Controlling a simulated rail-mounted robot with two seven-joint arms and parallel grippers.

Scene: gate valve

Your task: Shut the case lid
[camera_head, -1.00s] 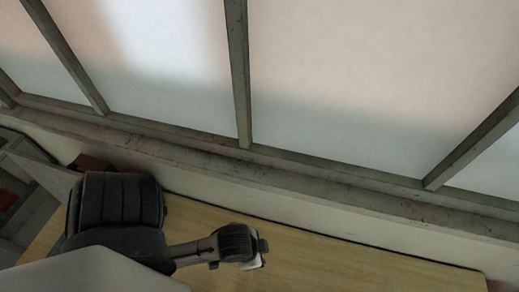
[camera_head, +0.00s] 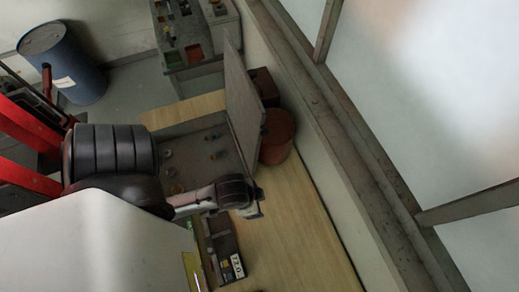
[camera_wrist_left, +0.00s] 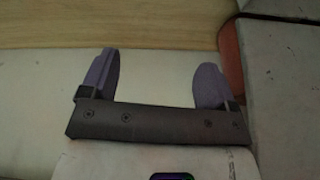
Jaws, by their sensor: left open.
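The open case (camera_head: 205,128) sits on the wooden table in the head view, with several small fittings inside. Its grey lid (camera_head: 243,112) stands nearly upright along the case's right side. My left gripper (camera_head: 258,206) is in front of the case, close to the lid's near end, over the table. My arm hides part of the case. In the left wrist view my left gripper (camera_wrist_left: 152,78) has its two fingers wide apart with nothing between them. A grey panel (camera_wrist_left: 285,75), apparently the lid, shows to the right of the fingers, apart from them. My right gripper is not visible.
A red-brown round container (camera_head: 277,138) stands behind the lid by the wall ledge. A dark box with a label (camera_head: 225,250) lies on the table (camera_head: 300,235) below my gripper. A blue barrel (camera_head: 62,62) stands far left. The table's near right is clear.

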